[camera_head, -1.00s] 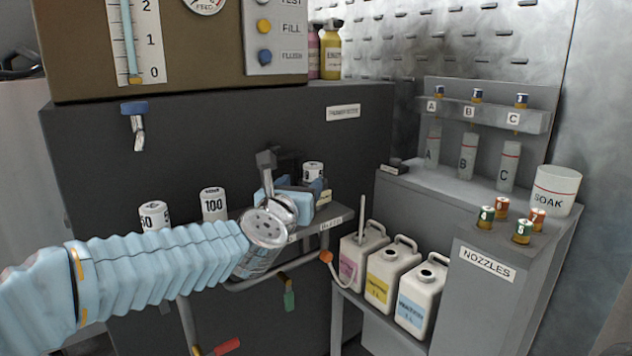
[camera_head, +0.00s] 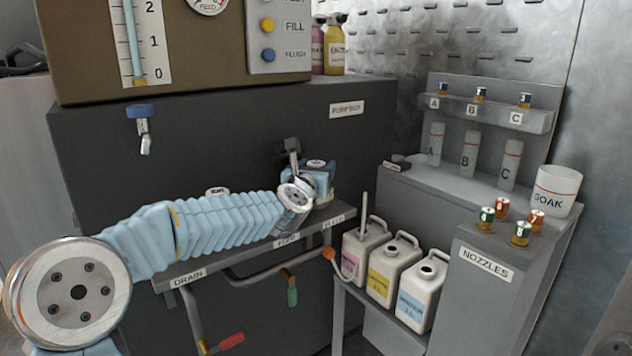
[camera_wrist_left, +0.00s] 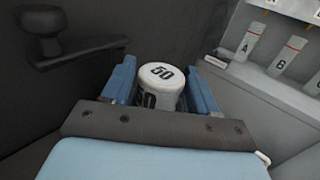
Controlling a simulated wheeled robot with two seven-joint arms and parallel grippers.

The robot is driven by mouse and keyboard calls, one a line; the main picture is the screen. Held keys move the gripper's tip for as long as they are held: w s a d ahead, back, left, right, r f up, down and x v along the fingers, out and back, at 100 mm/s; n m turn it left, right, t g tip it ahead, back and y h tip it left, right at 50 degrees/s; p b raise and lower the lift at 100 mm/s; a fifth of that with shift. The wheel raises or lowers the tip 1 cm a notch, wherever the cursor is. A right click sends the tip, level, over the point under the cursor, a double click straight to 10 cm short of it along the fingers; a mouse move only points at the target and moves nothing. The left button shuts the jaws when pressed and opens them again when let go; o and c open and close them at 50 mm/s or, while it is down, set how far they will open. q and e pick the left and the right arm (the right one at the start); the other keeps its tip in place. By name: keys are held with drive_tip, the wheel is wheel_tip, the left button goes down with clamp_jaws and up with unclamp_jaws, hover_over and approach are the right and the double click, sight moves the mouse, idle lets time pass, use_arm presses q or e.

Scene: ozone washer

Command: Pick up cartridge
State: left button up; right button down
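A white cartridge with a round top marked 50 stands upright on the grey shelf; its top shows in the head view (camera_head: 316,163) and the whole upper part in the wrist view (camera_wrist_left: 160,80). My left gripper (camera_head: 322,178) is at this cartridge, its blue fingers on either side of it, also in the wrist view (camera_wrist_left: 162,88). The fingers look open, with narrow gaps beside the cartridge. A second cartridge (camera_head: 217,191) barely shows above my left arm. The cartridge farther left is hidden behind the arm. My right gripper is out of view.
The shelf (camera_head: 230,262) carries a DRAIN label, with pipes and valve handles below. A tap (camera_head: 143,130) hangs on the left. A dark knobbed fitting (camera_head: 290,150) sticks out just behind my gripper. Several jugs (camera_head: 365,250), nozzles (camera_head: 486,218) and a SOAK cup (camera_head: 555,190) stand right.

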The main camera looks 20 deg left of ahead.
use_arm(q)
drive_tip(key=c, duration=0.8)
